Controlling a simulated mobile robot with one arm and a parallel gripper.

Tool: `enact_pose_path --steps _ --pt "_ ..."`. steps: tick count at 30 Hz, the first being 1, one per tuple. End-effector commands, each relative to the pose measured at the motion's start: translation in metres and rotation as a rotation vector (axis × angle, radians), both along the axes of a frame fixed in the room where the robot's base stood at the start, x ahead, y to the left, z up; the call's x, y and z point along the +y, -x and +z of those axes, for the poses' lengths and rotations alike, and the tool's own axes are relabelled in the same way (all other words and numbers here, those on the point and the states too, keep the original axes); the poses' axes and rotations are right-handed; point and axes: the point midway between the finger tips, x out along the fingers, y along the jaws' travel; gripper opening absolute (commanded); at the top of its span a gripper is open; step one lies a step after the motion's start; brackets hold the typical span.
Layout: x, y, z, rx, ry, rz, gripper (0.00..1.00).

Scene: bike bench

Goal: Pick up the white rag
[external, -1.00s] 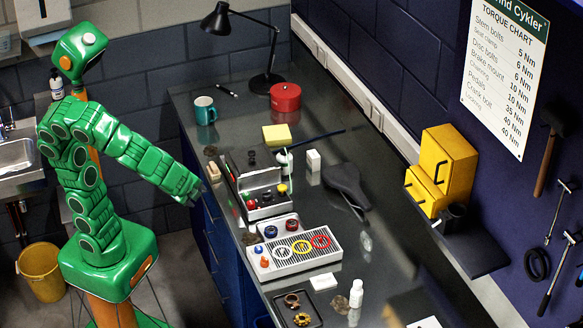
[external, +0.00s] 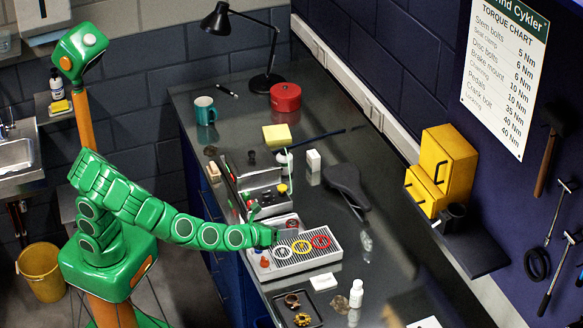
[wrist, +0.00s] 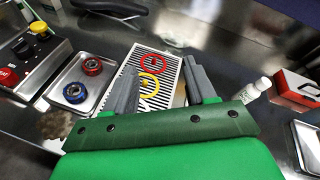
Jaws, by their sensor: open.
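A small flat white piece (external: 323,281), which looks like the folded white rag, lies on the bench beside the near end of the striped tray (external: 290,263) in the external view. My gripper (external: 270,236) is above the left side of that tray, apart from the white piece. In the wrist view my gripper (wrist: 160,68) is open and empty, with its fingers over the striped tray and its yellow ring (wrist: 150,86).
A metal tray with a blue ring (wrist: 74,92) and a red ring (wrist: 92,66) adjoins the striped tray. A white bottle (external: 356,293) and a dark parts tray (external: 297,309) stand nearby. A black saddle (external: 345,185) lies behind. A white box (external: 313,160) stands farther back.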

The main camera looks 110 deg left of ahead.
Motion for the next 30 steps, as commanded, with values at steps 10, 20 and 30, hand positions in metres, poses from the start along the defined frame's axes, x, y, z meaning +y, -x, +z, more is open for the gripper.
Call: enact_pose_path --steps 10,20,30 --pt "-0.063 -0.058 -0.081 0.278 -0.162 -0.315 0.55" --pt "-0.068 -0.071 -0.099 0.323 -0.186 -0.367 0.55" --pt "-0.054 -0.085 -0.109 0.324 -0.185 -0.365 0.55"
